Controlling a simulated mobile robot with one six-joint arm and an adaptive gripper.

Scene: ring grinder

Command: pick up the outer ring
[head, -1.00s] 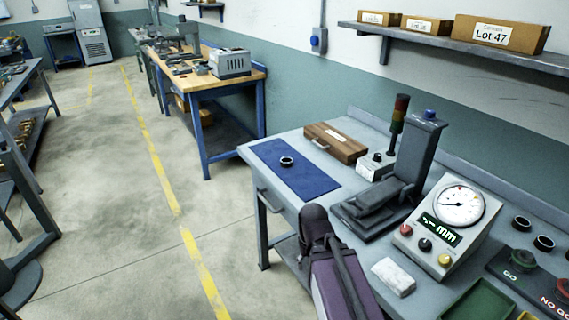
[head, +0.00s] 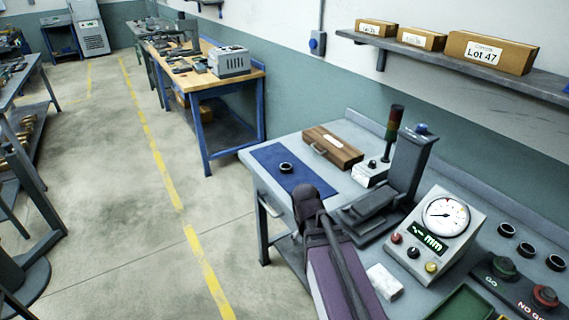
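A small dark ring (head: 286,168) lies flat on the blue mat (head: 268,155) at the left end of the grey bench. Several more dark rings, one of them here (head: 506,229), stand in a row at the bench's right side. I cannot tell from its look alone which ring is the outer ring. My purple and black arm reaches up from the bottom of the head view, ending in front of the mat's right part. My gripper's fingers do not show; they are hidden behind the arm.
A wooden case (head: 333,147), a signal tower (head: 393,132) and a dark measuring stand (head: 400,180) stand behind the mat. A gauge box (head: 432,232), a white block (head: 384,281) and a green tray (head: 462,303) are right of my arm.

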